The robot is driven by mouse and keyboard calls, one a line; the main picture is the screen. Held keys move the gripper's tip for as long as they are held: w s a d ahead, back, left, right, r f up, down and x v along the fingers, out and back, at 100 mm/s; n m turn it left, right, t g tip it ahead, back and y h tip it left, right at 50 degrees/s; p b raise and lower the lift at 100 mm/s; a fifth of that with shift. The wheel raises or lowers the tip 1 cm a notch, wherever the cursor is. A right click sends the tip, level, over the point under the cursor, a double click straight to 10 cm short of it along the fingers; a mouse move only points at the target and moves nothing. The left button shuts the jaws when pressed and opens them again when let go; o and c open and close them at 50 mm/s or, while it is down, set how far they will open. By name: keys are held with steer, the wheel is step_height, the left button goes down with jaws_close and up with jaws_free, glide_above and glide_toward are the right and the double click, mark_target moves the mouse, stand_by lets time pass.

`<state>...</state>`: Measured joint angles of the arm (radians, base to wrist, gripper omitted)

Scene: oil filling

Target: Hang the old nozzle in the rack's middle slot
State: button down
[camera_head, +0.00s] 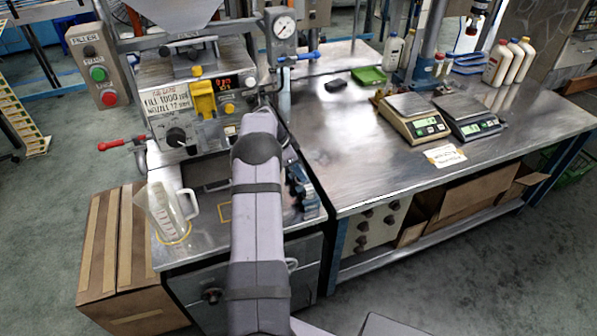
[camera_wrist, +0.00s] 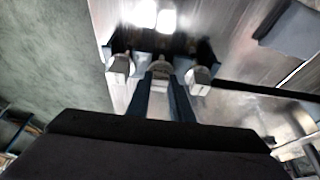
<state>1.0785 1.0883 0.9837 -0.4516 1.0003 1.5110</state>
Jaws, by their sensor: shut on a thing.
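In the wrist view my gripper (camera_wrist: 161,80) has its two dark blue-grey fingers close together, shut on a small light grey piece, the old nozzle (camera_wrist: 159,67). The nozzle is at the middle of a dark rack (camera_wrist: 140,46), with a pale grey block on either side of it. I cannot tell whether it is seated in the slot or just in front of it. In the head view a dark blue fixture (camera_head: 303,190), likely the rack, stands at the right edge of the filler bench. My arm hides the gripper and nozzle there.
The filler machine (camera_head: 200,95) stands at the back left, with a clear jug (camera_head: 165,212) in front of it. The steel table (camera_head: 345,150) to the right has two scales (camera_head: 412,118) and several bottles, with bare room at its near left.

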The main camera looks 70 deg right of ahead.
steer(key=c, duration=1.5)
jaws_free()
steer(key=shift+r, duration=0.1)
steer(key=shift+b+v, duration=1.35)
steer(key=shift+v, duration=2.25)
